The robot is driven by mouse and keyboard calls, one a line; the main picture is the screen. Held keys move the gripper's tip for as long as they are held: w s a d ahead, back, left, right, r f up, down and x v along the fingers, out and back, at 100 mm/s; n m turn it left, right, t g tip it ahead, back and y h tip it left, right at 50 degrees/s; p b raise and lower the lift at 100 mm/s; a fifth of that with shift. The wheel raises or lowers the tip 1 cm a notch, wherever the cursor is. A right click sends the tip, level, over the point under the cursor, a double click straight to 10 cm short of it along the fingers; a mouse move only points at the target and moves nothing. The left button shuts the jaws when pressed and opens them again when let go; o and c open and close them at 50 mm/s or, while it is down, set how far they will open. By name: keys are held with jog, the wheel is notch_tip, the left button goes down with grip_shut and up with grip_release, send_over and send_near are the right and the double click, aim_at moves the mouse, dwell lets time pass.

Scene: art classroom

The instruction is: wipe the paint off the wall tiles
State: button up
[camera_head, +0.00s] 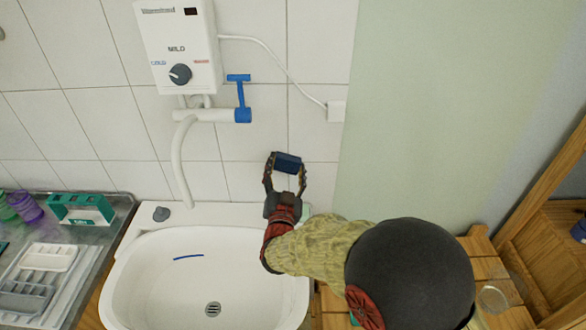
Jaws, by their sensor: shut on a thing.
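My gripper (286,168) is shut on a dark blue block (289,160), which looks like a sponge or cloth pad. It holds the block up against or just in front of the white wall tiles (257,140), above the back right of the sink. I cannot tell whether the block touches the wall. I see no clear paint mark on the tiles in view; the block and gripper hide a small patch. A thin blue streak (188,257) lies inside the white sink (150,285).
A water heater (180,45) with a white pipe and blue tap handle (242,95) is on the wall, left of the gripper. A wooden slatted surface (478,243) is at right.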

jog(key=a+b, duration=0.1)
jog(key=a, duration=0.4)
jog(key=shift+s, duration=0.1)
dwell(0.4)
jog(key=shift+s, duration=0.1)
jog(key=shift+s+d, duration=0.15)
jog(key=shift+s, duration=1.3)
jog(key=shift+s+d, duration=0.1)
jog(key=shift+s, duration=1.3)
jog(key=shift+s, duration=0.1)
jog(key=shift+s+d, duration=0.1)
jog(key=shift+s, duration=1.3)
